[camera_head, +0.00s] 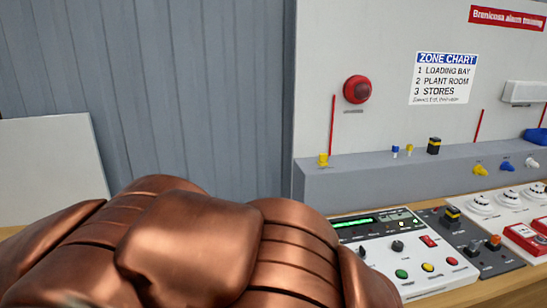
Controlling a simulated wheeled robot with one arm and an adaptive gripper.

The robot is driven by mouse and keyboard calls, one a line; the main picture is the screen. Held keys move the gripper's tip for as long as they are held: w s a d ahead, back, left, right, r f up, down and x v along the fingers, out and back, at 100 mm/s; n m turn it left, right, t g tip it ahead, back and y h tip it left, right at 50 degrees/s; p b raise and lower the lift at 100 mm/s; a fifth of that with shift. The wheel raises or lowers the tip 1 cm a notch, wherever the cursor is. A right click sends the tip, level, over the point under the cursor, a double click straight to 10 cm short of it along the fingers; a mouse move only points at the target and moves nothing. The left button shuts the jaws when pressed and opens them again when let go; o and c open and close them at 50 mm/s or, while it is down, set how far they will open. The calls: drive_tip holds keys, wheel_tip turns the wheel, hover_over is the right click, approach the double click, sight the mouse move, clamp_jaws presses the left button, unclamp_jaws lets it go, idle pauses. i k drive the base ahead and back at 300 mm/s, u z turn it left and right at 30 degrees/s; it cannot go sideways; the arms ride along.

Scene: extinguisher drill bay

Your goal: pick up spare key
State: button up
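No thing in the camera_head view is marked clearly enough for me to tell which is the spare key. Yellow (480,170), blue (507,163) and white (532,162) pieces sit on the ledge's front at the right. My copper-coloured arm fills the lower left and hides much of the bench. My gripper is not in view.
A control panel (380,255) with knobs and coloured buttons lies on the wooden bench. Beside it is a dark panel (472,258) with a yellow-and-black piece (452,215). White round detectors (481,204) and red boxes (524,238) crowd the right. A red alarm (357,89) is wall-mounted.

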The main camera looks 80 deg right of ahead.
sight(323, 157)
drive_tip(key=i, duration=0.2)
drive_tip(key=z, duration=2.2)
drive_tip(key=i, duration=2)
drive_tip(key=z, duration=0.45)
